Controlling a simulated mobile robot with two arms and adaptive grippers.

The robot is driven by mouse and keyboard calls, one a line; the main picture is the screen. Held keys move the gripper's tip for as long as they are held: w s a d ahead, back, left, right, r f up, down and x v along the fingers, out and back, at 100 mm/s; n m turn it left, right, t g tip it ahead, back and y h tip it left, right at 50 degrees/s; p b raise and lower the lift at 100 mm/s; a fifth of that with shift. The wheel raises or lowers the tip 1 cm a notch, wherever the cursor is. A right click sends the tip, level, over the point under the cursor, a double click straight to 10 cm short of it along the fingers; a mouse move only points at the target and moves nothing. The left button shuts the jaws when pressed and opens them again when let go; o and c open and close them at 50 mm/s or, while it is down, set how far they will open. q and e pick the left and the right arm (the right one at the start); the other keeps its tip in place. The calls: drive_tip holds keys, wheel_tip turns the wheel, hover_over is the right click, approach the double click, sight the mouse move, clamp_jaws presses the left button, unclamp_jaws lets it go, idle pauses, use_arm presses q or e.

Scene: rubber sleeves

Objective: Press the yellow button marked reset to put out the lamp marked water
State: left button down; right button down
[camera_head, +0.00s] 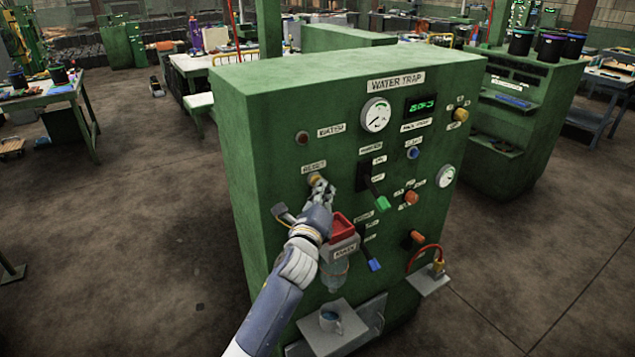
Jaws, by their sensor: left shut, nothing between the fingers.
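The yellow reset button (314,178) is on the left part of the green cabinet's front (270,130), just under its reset label (313,167). My left gripper (318,185) is shut and empty, with its fingertips at the button's lower right edge; I cannot tell whether they touch it. The fingers hide part of the button. The water lamp (302,138) is above, left of its water label (331,130), and looks dark brown-red and unlit. My right gripper is not in view.
A red-topped box (341,228) with a clear bottle below sits close to my left wrist. A lever with a green handle (381,203) is right of the button. A mug (331,321) stands on a low shelf (352,338). Open floor lies left of the cabinet.

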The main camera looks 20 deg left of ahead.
use_arm(q)
drive_tip(key=shift+s+d, duration=0.5)
drive_tip(key=shift+d, duration=0.1)
drive_tip(key=shift+d, duration=0.1)
drive_tip(key=shift+s+d, duration=0.8)
drive_tip(key=shift+d, duration=0.15)
drive_tip(key=shift+s+d, duration=0.75)
drive_tip(key=shift+d, duration=0.2)
